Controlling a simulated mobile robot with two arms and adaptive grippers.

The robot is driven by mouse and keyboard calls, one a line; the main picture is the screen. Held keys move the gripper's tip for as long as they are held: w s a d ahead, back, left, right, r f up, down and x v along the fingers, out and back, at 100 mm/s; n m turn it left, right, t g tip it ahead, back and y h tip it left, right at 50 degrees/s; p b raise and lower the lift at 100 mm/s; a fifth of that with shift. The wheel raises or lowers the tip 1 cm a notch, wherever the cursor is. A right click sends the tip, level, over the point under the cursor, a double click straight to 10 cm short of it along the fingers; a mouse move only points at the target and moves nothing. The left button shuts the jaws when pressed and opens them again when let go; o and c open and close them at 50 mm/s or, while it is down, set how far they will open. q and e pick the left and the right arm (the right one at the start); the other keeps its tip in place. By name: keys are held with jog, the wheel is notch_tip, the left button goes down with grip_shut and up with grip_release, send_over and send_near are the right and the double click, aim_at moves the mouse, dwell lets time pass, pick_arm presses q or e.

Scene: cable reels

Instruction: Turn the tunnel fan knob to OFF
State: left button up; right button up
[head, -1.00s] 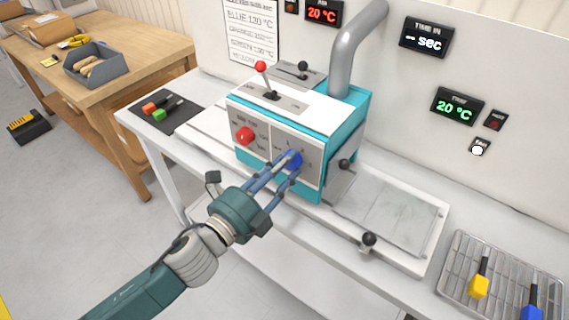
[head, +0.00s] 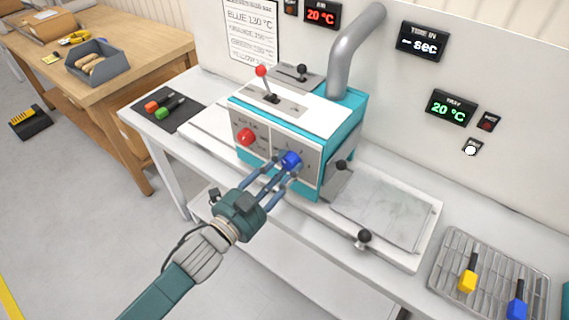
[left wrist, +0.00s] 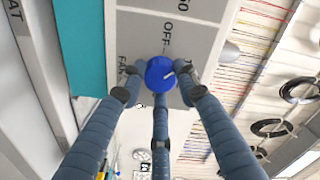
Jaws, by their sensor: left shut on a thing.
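The blue knob (head: 291,160) is on the grey front panel (head: 316,166) of the teal and white machine, right of a red knob (head: 246,137). My left gripper (head: 284,170) reaches it from the front left, its fingers shut around it. In the left wrist view the three fingers surround the blue knob (left wrist: 160,74). Its white pointer line points right in that picture, while the OFF label is above the knob, so the two do not line up. Other labels beside the knob are partly hidden by fingers. My right gripper is not in view.
A red-tipped lever (head: 262,72) stands on the machine's top, with a grey pipe (head: 350,52) behind. A wire rack (head: 446,268) with yellow and blue tools lies at right. The floor at front left is clear.

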pick_arm(q)
jog(key=n+p, duration=0.2)
jog(key=n, duration=0.3)
jog(key=shift+a+f+n, duration=0.1)
jog(key=shift+a+n, duration=0.05)
jog(key=shift+n, duration=0.25)
jog(key=n, duration=0.1)
jog(key=n+p, duration=0.1)
jog(key=n, duration=0.1)
jog(key=shift+f, duration=0.25)
jog(key=shift+f+n, duration=0.15)
jog(key=shift+n, duration=0.45)
jog(key=shift+s+f, duration=0.1)
jog(key=shift+s, duration=0.05)
jog(key=o, duration=0.9)
jog(key=shift+o, duration=1.3)
jog(key=shift+r, duration=0.2)
jog(key=v, duration=1.1)
jog(key=shift+s+a, duration=0.15)
jog(key=shift+s, duration=0.1)
